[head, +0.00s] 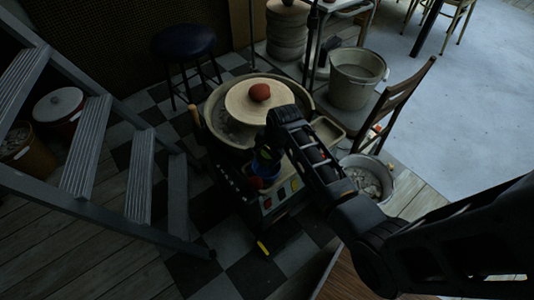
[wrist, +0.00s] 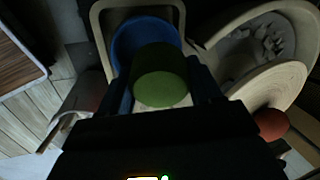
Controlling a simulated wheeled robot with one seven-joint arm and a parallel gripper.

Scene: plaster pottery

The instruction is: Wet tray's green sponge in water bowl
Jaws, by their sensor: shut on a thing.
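My gripper (wrist: 162,88) is shut on the green sponge (wrist: 160,72), a thick round piece between its two fingers. In the wrist view, the blue bowl (wrist: 125,38) is just beyond the sponge, which overlaps part of it. The sponge's height over the bowl and any water inside cannot be told. The bowl stands within a beige tray (wrist: 97,25) with rounded corners. In the head view, my gripper (head: 266,156) is at the front of the pottery wheel, over the blue bowl (head: 264,181). A bit of green shows there between the fingers.
The round wheel plate (head: 240,104) carries a red-brown lump (head: 260,92). A beige tray (head: 328,131) sits on the wheel's right side. A wooden chair (head: 400,105) and a bucket of pale pieces (head: 368,178) stand right. Metal steps (head: 88,150) stand left.

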